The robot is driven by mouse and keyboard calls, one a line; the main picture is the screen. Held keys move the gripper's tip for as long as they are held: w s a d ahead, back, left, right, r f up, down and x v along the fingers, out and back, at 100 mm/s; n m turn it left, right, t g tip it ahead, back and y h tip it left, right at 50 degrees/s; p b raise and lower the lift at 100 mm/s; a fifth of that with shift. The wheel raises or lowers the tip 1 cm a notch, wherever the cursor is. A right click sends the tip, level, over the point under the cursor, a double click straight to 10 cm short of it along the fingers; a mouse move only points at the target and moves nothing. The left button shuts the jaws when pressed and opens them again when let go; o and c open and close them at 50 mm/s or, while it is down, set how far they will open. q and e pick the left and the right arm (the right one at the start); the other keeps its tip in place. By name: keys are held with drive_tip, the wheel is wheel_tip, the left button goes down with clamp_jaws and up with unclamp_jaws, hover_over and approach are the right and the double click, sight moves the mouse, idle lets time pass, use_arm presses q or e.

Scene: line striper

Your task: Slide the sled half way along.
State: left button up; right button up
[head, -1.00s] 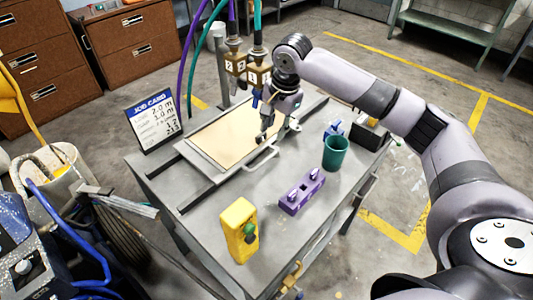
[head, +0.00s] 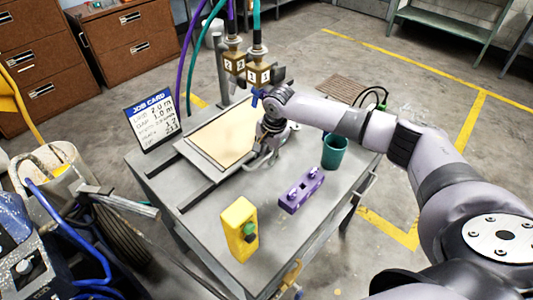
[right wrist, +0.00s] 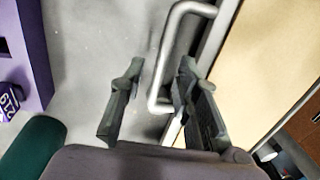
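The sled is a pale grey tray (head: 197,157) with a tan board (head: 222,136) on it, lying on two dark rails on the grey cart. A bent metal handle (right wrist: 156,75) sticks out from its near side; in the head view it is partly hidden by my right gripper (head: 270,143). The right gripper is low beside the sled's near right edge. In the right wrist view its two fingers are apart, and the handle shows between them, nearer the right-hand finger. No firm grip shows. My left gripper is not in view.
A job card (head: 153,120) stands at the back left. Two numbered brass nozzles (head: 258,72) hang behind the sled.

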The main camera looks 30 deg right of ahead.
drive_tip(key=shift+c, duration=0.2)
clamp_jaws()
idle(0.6)
